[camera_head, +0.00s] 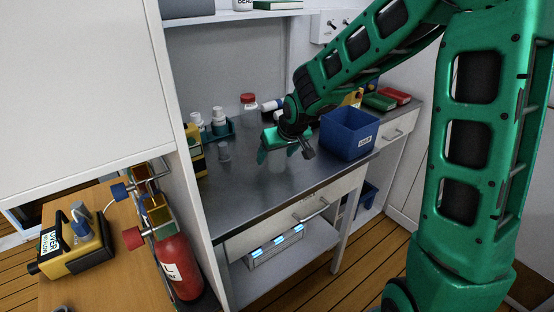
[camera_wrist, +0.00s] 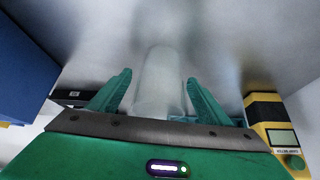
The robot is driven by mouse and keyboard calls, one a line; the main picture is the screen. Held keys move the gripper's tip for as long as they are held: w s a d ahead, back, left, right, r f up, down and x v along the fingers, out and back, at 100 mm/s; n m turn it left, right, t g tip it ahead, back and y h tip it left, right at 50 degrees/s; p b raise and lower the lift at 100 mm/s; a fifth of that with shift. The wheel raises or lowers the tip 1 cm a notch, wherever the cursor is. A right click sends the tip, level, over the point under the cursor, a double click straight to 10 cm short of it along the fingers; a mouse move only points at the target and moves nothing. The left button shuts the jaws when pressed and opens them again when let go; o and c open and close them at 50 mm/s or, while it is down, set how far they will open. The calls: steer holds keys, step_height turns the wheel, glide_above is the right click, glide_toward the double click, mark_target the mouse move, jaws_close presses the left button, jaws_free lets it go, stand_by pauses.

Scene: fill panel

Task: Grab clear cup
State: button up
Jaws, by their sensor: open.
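A clear, whitish cup (camera_wrist: 158,85) stands in the middle of the wrist view, between the two green fingers of my gripper (camera_wrist: 158,92). The fingers are open, with a visible gap on each side of the cup. In the head view my gripper (camera_head: 286,153) is low over the grey counter, left of the blue bin. The cup is not clear there, being largely hidden by the gripper.
The blue bin (camera_head: 349,135) stands right of my gripper on the metal counter (camera_head: 260,185). A small greyish item (camera_head: 223,151) stands to the left, near a yellow and black device (camera_head: 194,150). White bottles stand in a rack (camera_head: 232,131) behind. The front counter is clear.

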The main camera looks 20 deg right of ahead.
steer(key=c, duration=1.1)
